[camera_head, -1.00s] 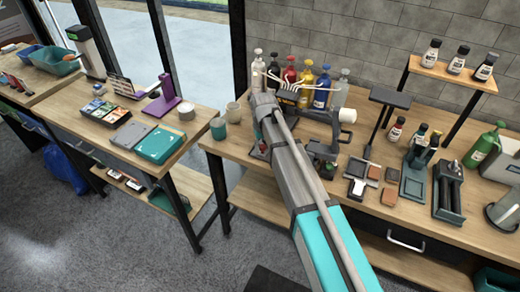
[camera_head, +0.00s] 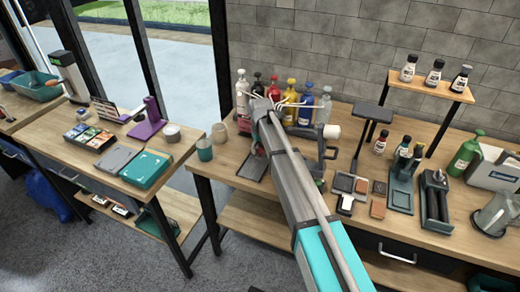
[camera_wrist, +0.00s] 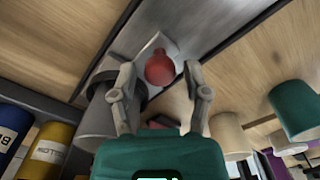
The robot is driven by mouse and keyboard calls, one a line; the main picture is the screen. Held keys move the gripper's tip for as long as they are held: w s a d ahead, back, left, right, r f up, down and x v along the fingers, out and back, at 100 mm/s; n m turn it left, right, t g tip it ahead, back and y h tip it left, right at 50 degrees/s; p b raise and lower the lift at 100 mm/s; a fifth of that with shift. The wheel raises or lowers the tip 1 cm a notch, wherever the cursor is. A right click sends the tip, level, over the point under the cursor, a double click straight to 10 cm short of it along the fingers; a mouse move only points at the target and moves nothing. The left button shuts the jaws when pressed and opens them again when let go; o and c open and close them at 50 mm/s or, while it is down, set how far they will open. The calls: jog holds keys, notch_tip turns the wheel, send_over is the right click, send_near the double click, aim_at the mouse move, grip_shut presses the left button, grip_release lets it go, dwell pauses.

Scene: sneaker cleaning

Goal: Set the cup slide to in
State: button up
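In the wrist view, a round red knob (camera_wrist: 160,70) sits on a grey metal plate (camera_wrist: 180,28). It may be the handle of the cup slide, but I cannot tell for sure. My gripper (camera_wrist: 159,82) is open, with one finger on each side of the knob in the picture and a gap on both sides. Whether the knob is level with the fingertips is unclear. In the head view, a grey plate (camera_head: 254,164) shows on the bench left of my arm. My arm hides the gripper and the knob there.
Several coloured bottles (camera_head: 306,105) stand behind my arm. A teal cup (camera_head: 204,150) and a beige cup (camera_head: 219,133) stand on the left. Right of my arm are a black stand (camera_head: 371,112), small blocks and tool holders (camera_head: 402,196). A grey cylinder (camera_wrist: 96,118) is close beside one finger.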

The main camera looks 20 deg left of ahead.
jog(key=shift+s, duration=0.15)
dwell(0.3)
jog(key=s, duration=0.8)
jog(key=s+a+r+p, duration=0.1)
jog(key=s, duration=0.3)
notch_tip(320, 180, up, 13)
jog(key=p, duration=1.3)
jog(key=shift+w+f, duration=0.1)
jog(key=shift+w, duration=0.75)
jog(key=shift+d+f, duration=0.1)
jog(key=shift+f, duration=0.05)
notch_tip(320, 180, down, 14)
jog(key=b, duration=1.4)
jog(key=shift+r, duration=0.25)
